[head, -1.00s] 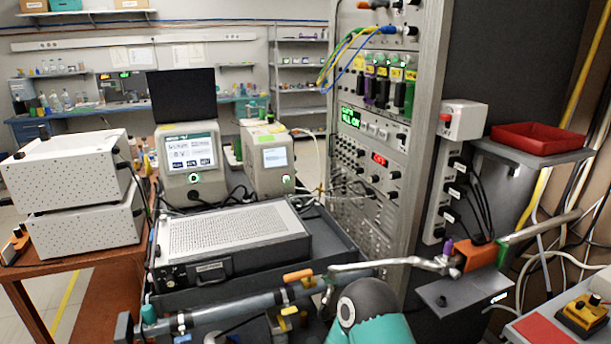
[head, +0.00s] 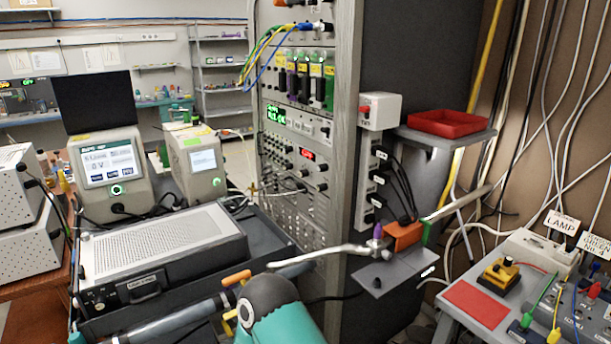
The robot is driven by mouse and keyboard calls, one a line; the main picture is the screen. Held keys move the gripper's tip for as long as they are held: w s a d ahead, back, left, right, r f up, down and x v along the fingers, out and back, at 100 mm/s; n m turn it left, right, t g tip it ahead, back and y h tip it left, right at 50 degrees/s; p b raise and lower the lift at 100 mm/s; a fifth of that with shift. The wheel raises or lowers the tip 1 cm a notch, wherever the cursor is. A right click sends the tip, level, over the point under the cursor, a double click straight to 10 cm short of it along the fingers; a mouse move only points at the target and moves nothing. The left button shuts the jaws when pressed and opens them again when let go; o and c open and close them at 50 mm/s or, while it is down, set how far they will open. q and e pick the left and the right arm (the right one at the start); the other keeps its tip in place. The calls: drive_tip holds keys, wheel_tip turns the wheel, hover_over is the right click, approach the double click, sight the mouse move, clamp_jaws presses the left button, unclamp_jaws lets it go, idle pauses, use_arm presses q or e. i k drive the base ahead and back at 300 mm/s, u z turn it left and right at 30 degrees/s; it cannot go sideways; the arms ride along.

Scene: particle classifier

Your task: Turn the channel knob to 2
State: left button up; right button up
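An equipment rack (head: 349,150) stands in the middle of the head view. Its panels carry several small dark knobs (head: 322,187), a green display (head: 276,115) and a red display (head: 307,154). Their labels are too small to read, so I cannot tell which one is the channel knob or where it points. A grey bench unit (head: 160,262) with a perforated lid and small front controls sits left of the rack.
Two screened instruments (head: 110,170) (head: 197,165) stand behind the bench unit. A red tray (head: 448,123) sits on a shelf right of the rack. A bench with cables and a yellow-black device (head: 499,277) is at lower right. A teal-and-grey rounded part fills the bottom middle.

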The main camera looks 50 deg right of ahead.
sight(304, 173)
drive_tip(key=z, duration=0.05)
drive_tip(key=k, duration=0.45)
drive_tip(key=z, duration=0.75)
drive_tip(key=i, duration=0.45)
